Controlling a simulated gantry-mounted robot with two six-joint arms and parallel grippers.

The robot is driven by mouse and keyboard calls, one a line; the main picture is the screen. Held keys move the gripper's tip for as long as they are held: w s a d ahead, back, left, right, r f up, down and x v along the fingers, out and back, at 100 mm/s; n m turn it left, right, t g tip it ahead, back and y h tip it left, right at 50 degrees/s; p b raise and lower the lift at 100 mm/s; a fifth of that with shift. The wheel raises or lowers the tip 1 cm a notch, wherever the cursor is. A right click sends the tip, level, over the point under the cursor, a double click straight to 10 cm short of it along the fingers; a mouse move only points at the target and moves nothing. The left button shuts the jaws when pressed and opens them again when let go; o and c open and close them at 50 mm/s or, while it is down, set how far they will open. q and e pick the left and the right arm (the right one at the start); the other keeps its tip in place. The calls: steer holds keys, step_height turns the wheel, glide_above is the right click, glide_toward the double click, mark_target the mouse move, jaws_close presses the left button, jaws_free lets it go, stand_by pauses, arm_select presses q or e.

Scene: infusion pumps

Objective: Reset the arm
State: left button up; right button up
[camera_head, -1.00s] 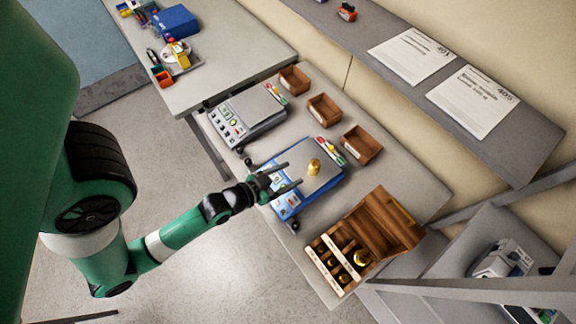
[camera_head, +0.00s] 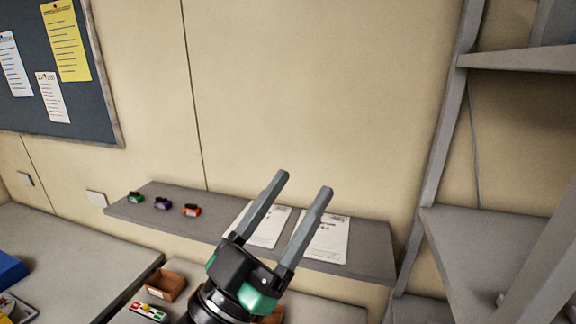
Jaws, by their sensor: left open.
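My left gripper (camera_head: 303,182) is raised close in front of the camera, its two grey fingers spread and pointing up and to the right. It is open, with nothing between the fingers. Behind it are the shelf and the wall. My right gripper is not in view. The scales and the brass weight are out of view or hidden below the frame.
A grey wall shelf (camera_head: 170,217) holds several small coloured items and two paper sheets (camera_head: 327,240). Below are a brown bin (camera_head: 166,285) and the left table (camera_head: 75,255). A metal rack (camera_head: 450,245) stands at the right. A notice board (camera_head: 95,105) hangs at left.

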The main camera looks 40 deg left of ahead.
arm_select(q)
steer(key=s+d+r+t+h, duration=0.1)
steer(key=s+r, duration=0.1)
steer(key=r, duration=0.3)
steer(key=s+d+r+m+t+h, duration=0.1)
steer(key=s+d+r, duration=0.1)
steer(key=r, duration=0.3)
steer(key=shift+s+d, duration=0.25)
steer(key=shift+s, duration=0.2)
step_height(320, 180, up, 18)
steer(key=p, duration=1.7)
steer(key=shift+f+p, duration=0.15)
steer(key=shift+p, duration=0.25)
